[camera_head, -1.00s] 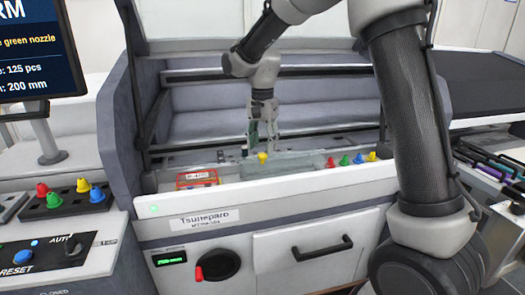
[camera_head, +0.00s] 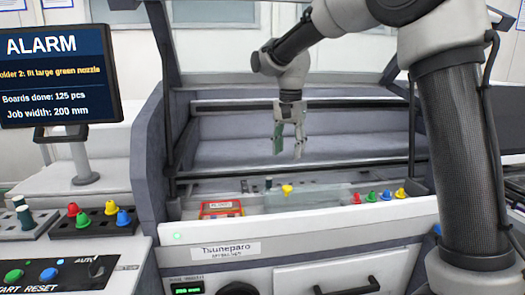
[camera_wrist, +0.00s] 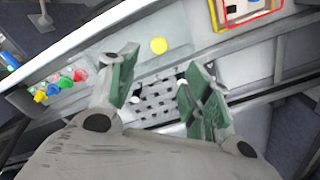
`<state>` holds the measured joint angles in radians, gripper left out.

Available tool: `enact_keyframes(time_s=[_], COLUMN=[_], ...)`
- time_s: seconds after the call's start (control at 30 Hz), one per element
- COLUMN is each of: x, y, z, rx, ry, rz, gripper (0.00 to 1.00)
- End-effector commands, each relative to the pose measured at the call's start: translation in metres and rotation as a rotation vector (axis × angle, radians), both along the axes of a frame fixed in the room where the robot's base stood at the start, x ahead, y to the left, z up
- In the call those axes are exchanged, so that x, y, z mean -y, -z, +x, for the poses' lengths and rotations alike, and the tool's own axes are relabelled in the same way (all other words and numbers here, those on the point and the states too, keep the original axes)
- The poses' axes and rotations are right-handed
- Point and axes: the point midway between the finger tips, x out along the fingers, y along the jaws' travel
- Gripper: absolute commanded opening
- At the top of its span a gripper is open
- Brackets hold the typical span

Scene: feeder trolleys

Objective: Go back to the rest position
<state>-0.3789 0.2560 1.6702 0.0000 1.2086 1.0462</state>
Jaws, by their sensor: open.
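My gripper (camera_head: 289,150) hangs pointing down inside the open machine, above its bed. Its green-padded fingers are apart with nothing between them. A yellow nozzle (camera_head: 287,190) stands below and apart from the fingers. In the wrist view my gripper (camera_wrist: 160,92) is spread over a perforated plate (camera_wrist: 165,105), and the yellow nozzle (camera_wrist: 158,46) is beyond the fingertips.
A row of coloured nozzles (camera_head: 386,194) stands at the right of the machine's front ledge, and a red-framed tray (camera_head: 221,209) at the left. A nozzle block (camera_head: 97,224) and an alarm screen (camera_head: 60,75) are further left. The machine's front panel (camera_head: 330,233) and crossbars (camera_head: 300,103) border the space.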

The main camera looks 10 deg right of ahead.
Motion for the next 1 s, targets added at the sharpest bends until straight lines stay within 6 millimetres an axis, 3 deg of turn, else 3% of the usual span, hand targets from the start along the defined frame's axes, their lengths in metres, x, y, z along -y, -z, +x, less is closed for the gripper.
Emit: enact_keyframes(time_s=[0.13, 0.27, 0.57, 0.7, 0.9, 1.0], x=[0.001, 0.015, 0.091, 0.132, 0.173, 0.184], y=[0.012, 0.031, 0.019, 0.015, 0.018, 0.014], z=[-0.004, -0.034, -0.136, -0.198, -0.276, -0.295], rx=[-0.003, -0.027, 0.046, 0.12, 0.236, 0.29], ry=[-0.176, -0.398, -0.733, -0.81, -0.759, -0.712], rz=[-0.002, -0.007, -0.008, -0.028, -0.075, -0.096], gripper=[0.49, 0.49, 0.49, 0.49, 0.49, 0.49])
